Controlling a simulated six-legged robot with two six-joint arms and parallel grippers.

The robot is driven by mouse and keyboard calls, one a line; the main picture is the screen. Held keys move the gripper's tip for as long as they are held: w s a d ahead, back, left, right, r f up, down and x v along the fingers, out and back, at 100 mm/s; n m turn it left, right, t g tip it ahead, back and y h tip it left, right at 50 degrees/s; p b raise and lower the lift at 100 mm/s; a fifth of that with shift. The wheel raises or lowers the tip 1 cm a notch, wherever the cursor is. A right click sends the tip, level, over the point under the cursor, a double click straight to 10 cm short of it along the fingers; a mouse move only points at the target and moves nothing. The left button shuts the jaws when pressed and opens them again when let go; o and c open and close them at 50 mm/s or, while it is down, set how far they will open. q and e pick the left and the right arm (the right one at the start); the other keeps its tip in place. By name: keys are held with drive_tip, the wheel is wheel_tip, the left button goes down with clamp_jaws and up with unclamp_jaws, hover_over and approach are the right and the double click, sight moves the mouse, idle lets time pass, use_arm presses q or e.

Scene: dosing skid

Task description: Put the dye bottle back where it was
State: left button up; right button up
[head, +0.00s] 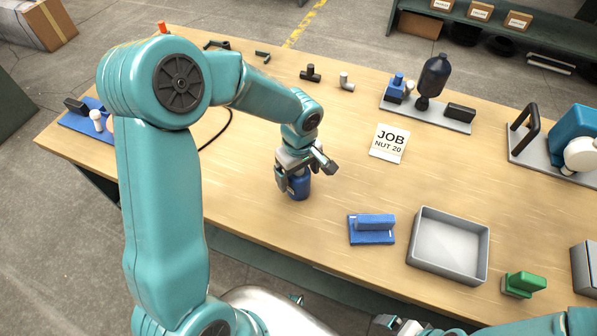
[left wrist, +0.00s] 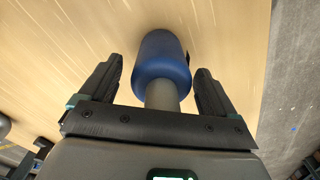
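The dye bottle, blue with a grey neck, stands on the wooden table in the head view (head: 299,187). It also shows in the left wrist view (left wrist: 165,70), between the two fingers of my left gripper. My left gripper (head: 296,172) is just above and around the bottle's top, partly hiding it. Its fingers are apart, with a visible gap on each side of the bottle in the left wrist view. My right gripper (head: 397,325) shows only in part at the bottom edge of the head view, and its finger opening is unclear.
A blue block fixture (head: 372,229), a grey tray (head: 449,245) and a green block (head: 524,284) stand to the right along the near edge. A job card (head: 389,143) lies behind. A grey plate (head: 430,114) holds a dark flask. Table around the bottle is clear.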

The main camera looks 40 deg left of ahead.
use_arm(q)
wheel_tip(320, 180, up, 12)
drive_tip(key=shift+r+p, duration=0.2)
drive_tip(key=shift+p, duration=0.3)
idle(0.6)
